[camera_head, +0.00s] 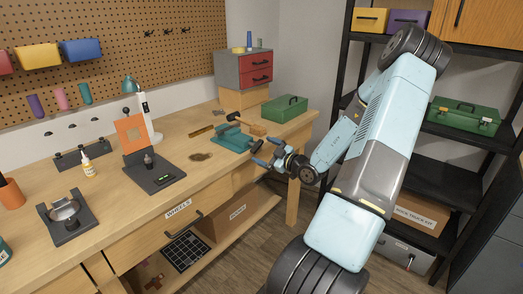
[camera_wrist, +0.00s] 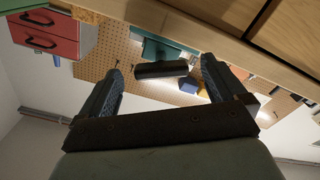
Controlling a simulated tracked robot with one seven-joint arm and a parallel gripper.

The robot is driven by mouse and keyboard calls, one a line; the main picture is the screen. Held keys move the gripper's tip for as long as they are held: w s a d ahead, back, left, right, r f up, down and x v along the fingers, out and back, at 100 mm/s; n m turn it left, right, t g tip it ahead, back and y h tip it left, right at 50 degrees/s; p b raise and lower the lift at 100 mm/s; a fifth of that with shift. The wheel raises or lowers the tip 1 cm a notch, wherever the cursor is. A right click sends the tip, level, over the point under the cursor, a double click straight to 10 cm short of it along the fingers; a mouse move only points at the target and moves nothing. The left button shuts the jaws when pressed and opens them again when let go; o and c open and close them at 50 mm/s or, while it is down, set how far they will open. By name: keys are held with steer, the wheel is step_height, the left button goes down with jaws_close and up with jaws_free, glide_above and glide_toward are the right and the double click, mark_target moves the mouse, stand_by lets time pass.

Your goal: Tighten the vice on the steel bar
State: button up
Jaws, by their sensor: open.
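The teal vice (camera_head: 234,139) stands near the front right edge of the workbench. Its teal body also shows at the top of the wrist view (camera_wrist: 152,46). A dark bar-like part (camera_wrist: 162,70) shows in front of it there, between my fingers in the picture; I cannot tell whether it is the vice's handle or another part. I cannot clearly make out the steel bar. My gripper (camera_head: 267,152) is open and empty, just off the bench's front edge, to the right of the vice. Its two fingers are spread wide in the wrist view (camera_wrist: 161,71).
A wooden-handled hammer (camera_head: 247,123) lies behind the vice. A green box (camera_head: 285,108) and a drawer unit (camera_head: 243,69) stand at the back right. A black stand with an orange plate (camera_head: 132,133) is to the left. Black shelving (camera_head: 435,183) stands right of my arm.

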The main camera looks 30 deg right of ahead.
steer(key=v, duration=1.1)
steer(key=shift+a, duration=0.1)
